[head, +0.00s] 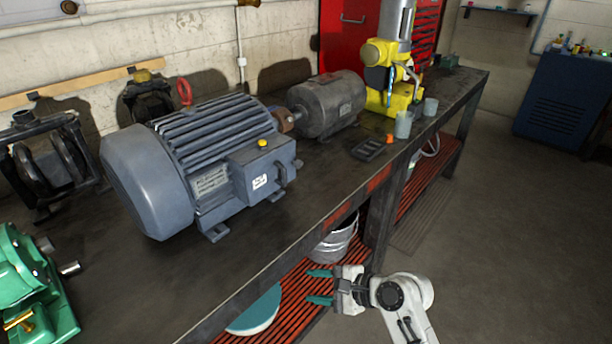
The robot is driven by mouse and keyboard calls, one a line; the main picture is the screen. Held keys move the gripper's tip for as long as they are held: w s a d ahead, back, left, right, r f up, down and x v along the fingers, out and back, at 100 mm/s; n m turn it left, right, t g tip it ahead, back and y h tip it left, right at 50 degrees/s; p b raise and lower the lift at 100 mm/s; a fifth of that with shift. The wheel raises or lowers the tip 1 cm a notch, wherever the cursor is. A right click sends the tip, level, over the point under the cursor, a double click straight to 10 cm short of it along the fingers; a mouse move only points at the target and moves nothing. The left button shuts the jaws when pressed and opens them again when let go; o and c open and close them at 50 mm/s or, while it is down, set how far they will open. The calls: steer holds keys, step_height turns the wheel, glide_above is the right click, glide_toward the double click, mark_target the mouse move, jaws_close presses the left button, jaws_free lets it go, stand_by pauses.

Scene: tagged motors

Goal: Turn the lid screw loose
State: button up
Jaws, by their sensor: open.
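A large blue-grey motor (200,160) with a finned body lies on the workbench (290,245). A terminal box (262,176) with a black and white tag sits on its front side. A small yellow-orange screw head (262,143), which looks like the lid screw, stands on top of the box. My gripper (318,287) is open and empty, with teal fingertips pointing left. In the picture it is below and right of the motor, in front of the bench edge, well apart from the screw.
A smaller grey motor (328,104), a yellow machine (385,72), grey cups (403,124), an orange piece (389,138) and a dark tray (370,149) stand farther along the bench. A green machine (30,285) is at left. A red slatted shelf (290,300) runs below. The floor at right is clear.

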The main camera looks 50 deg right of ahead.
steer(key=w+d+r+m+t+h+p, duration=0.15)
steer(key=d+r+m+t+p, duration=0.3)
steer(key=r, duration=0.55)
steer(key=m+t+h+p, duration=0.2)
steer(key=m+p, duration=0.2)
steer(key=m, duration=0.6)
glide_toward(300, 165)
steer(key=shift+n, duration=0.25)
steer(key=w+p, duration=0.2)
steer(key=w, duration=0.6)
steer(key=shift+w+r, duration=0.1)
steer(key=shift+c, duration=0.5)
jaws_close()
